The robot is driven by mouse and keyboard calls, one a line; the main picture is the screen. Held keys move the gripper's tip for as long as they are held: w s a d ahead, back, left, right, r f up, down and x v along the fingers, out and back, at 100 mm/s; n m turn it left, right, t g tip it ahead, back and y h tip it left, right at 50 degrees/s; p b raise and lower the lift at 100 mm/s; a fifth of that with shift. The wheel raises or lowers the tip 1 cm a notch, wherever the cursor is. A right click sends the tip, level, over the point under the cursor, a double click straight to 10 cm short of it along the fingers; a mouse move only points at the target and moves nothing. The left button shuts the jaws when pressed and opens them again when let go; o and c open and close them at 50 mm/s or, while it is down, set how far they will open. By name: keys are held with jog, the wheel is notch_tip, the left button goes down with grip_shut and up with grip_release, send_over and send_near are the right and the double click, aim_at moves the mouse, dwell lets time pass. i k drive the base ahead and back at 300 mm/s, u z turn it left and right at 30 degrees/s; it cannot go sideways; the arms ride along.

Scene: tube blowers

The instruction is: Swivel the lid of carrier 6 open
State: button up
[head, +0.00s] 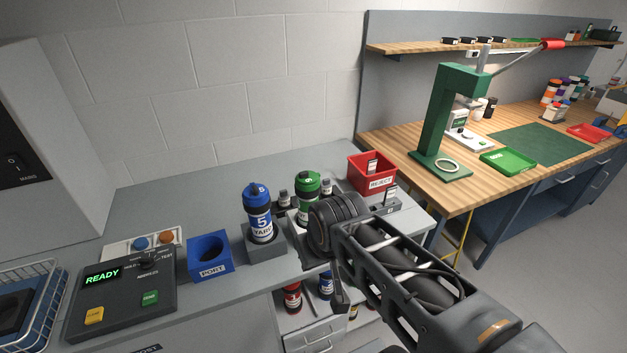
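My gripper (338,292) is dark and seen from behind, in front of and below the green-capped carrier. It appears apart from both carriers. Its fingertips are mostly hidden, and whether it is open does not show.
A blue PORT box (209,258) and a control panel (122,291) reading READY are on the left of the grey bench. A red REJECT bin (371,176) stands at the right end. More carriers (292,298) stand on a shelf below. A wooden workbench (440,190) is at right.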

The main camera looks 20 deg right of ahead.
aim_at(307, 178)
jog(key=u, duration=1.2)
jog(key=k, duration=0.75)
jog(key=z, duration=0.85)
jog(key=i, duration=1)
